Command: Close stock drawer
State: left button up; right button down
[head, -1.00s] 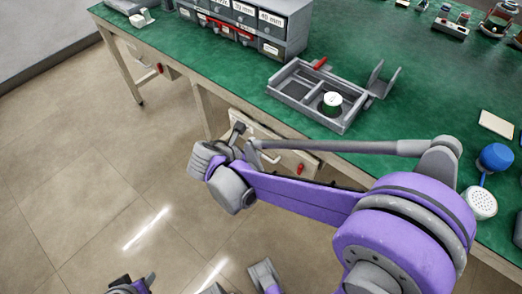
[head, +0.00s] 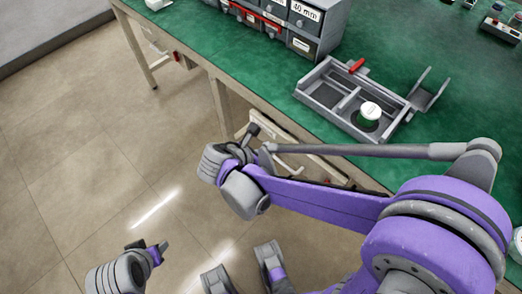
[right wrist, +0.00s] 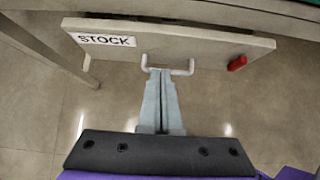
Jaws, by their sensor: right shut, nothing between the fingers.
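The stock drawer's pale front (right wrist: 215,47) carries a STOCK label (right wrist: 107,40), a white bar handle (right wrist: 168,69) and a red tab (right wrist: 237,63). In the head view the drawer front (head: 288,155) shows below the bench edge, partly hidden by my right arm. How far it stands out I cannot tell. My right gripper (right wrist: 160,78) is shut and empty, its tips at the handle, between the handle's two ends; contact is unclear. In the head view the right gripper (head: 254,131) is by the drawer front. My left gripper (head: 150,245) is low at left, away from the drawer.
The green bench (head: 240,75) holds a grey tray (head: 340,118) with a white-topped canister (head: 370,111), and a small drawer cabinet (head: 318,45). Another drawer front with a red tab (head: 177,56) is at left. Open tiled floor lies in front.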

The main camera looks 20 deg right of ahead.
aim_at(290, 138)
jog(key=d+f, duration=0.1)
jog(key=d, duration=0.1)
jog(key=w+d+f, duration=0.1)
jog(key=d, duration=0.1)
jog(key=w+d+f+b, duration=0.1)
jog(key=shift+w+d+f, duration=0.15)
jog(key=shift+w+d, duration=0.1)
jog(key=shift+d, duration=0.15)
jog(key=shift+w+d, duration=0.2)
jog(key=shift+d, duration=0.2)
jog(key=shift+w+d, duration=0.3)
jog(key=shift+d, duration=0.35)
jog(key=shift+w+d, duration=0.25)
jog(key=shift+d, duration=0.4)
jog(key=shift+a, duration=0.15)
